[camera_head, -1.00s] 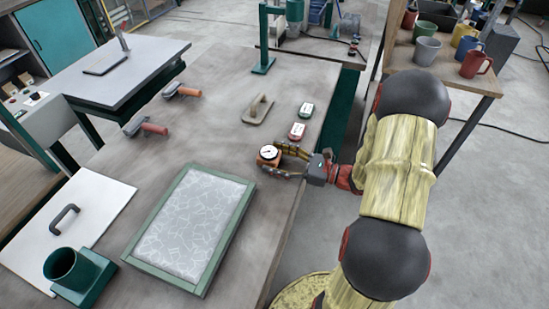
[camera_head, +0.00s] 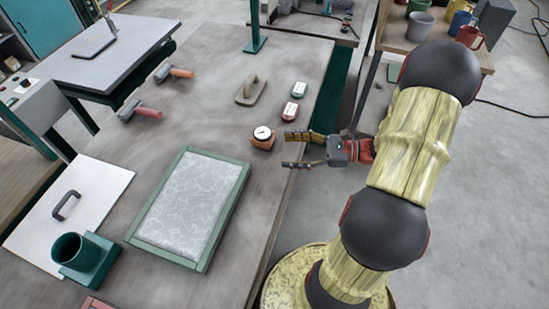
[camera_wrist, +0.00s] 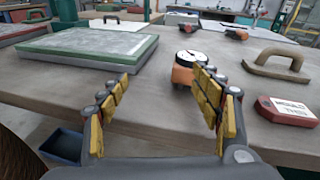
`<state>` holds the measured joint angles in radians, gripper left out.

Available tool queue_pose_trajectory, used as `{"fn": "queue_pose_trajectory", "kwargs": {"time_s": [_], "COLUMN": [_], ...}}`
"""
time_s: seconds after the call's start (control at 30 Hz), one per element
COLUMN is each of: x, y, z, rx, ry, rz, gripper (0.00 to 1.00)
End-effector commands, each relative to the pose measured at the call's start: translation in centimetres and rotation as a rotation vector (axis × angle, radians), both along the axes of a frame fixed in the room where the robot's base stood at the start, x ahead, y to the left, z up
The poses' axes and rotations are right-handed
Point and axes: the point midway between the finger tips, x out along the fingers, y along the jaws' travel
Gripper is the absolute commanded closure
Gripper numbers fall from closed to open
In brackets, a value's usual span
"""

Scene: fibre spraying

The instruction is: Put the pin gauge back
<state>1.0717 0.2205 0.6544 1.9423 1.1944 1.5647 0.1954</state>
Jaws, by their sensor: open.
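The pin gauge looks to be the small orange block with a round white dial (camera_head: 263,138). It stands upright on the table near the right edge. In the wrist view the gauge (camera_wrist: 188,66) is ahead, just behind the right finger, which hides part of its right side. My gripper (camera_head: 294,150) is open and empty, its fingers pointing left, to the right of the gauge and apart from it. In the wrist view my gripper (camera_wrist: 160,108) has its two yellow-padded fingers spread wide, with bare table between them.
A green-framed panel (camera_head: 235,207) lies left of the gauge. A red-and-white box (camera_head: 290,113), a green-and-white box (camera_head: 299,89) and a handled float (camera_head: 251,91) lie behind it. A green cup-like holder (camera_head: 88,262) is at front left. Table between these is clear.

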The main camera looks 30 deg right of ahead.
Motion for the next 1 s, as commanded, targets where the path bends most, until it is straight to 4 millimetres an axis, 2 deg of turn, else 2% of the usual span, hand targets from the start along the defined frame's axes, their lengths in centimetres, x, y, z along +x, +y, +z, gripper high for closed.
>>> {"fn": "queue_pose_trajectory", "kwargs": {"time_s": [0.03,0.1,0.2,0.3,0.4,0.5,0.7,0.9,1.0], "x": [0.1,-0.5,-1.9,-3.7,-5.6,-7.3,-9.7,-10.7,-10.8], "y": [2.4,5.6,9.5,12.4,14.4,15.7,16.6,16.6,16.6], "z": [1.3,2.4,3.6,4.6,5.6,6.7,9.6,13.6,15.2], "rx": [-0.086,-0.210,-0.396,-0.587,-0.783,-0.984,-1.400,-1.782,-1.916], "ry": [-0.006,-0.011,-0.032,-0.071,-0.129,-0.206,-0.416,-0.669,-0.767], "rz": [0.097,0.233,0.420,0.596,0.759,0.907,1.150,1.287,1.312], "gripper": [0.35,0.35,0.35,0.35,0.35,0.35,0.35,0.35,0.35]}}
